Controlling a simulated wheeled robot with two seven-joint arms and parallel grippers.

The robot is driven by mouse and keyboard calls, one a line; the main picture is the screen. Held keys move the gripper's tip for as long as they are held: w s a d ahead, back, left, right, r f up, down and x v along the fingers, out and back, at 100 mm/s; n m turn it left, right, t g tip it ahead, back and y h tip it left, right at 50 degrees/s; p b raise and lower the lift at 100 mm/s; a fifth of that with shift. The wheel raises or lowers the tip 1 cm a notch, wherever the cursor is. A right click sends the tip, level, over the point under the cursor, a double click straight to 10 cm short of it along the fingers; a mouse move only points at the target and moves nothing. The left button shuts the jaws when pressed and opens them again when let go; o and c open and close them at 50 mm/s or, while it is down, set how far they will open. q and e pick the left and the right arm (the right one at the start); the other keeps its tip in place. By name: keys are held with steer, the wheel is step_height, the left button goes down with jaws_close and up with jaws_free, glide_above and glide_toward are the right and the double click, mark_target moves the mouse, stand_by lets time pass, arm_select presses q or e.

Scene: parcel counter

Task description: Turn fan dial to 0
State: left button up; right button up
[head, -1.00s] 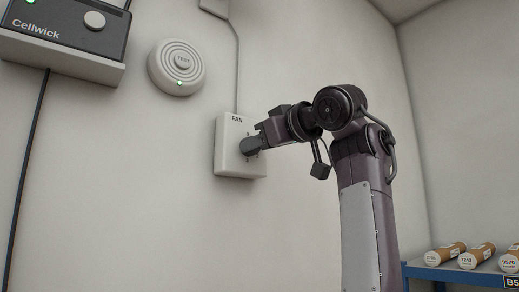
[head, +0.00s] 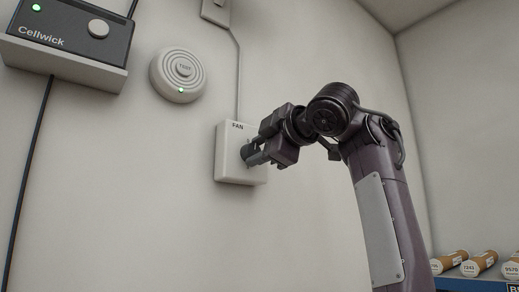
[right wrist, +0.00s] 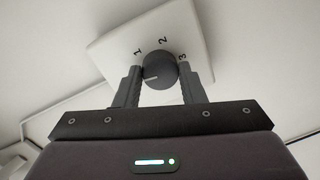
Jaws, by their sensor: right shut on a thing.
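The white fan box (head: 227,160), labelled FAN, is on the wall in the middle of the head view. Its round dark dial (right wrist: 160,68) shows in the right wrist view, with the numbers 1, 2 and 3 around its far side. A light pointer line on the dial runs towards the lower left, away from these numbers. No 0 can be seen; that side is partly hidden by the left finger. My right gripper (right wrist: 159,76) is shut on the dial, one finger on each side. In the head view my right gripper (head: 256,152) hides most of the dial. My left gripper is not in view.
A round grey TEST device (head: 178,76) with a green light and a dark Cellwick unit (head: 65,35) are on the wall at the left. A conduit runs up from the fan box. A shelf with cardboard tubes (head: 478,264) stands at the lower right.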

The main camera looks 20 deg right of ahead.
steer(key=shift+n, duration=0.9)
steer(key=shift+f, duration=0.1)
steer(key=o, duration=1)
steer(key=shift+a, duration=0.1)
steer(key=b+v, duration=0.4)
steer(key=v, duration=0.4)
steer(key=shift+w, duration=0.1)
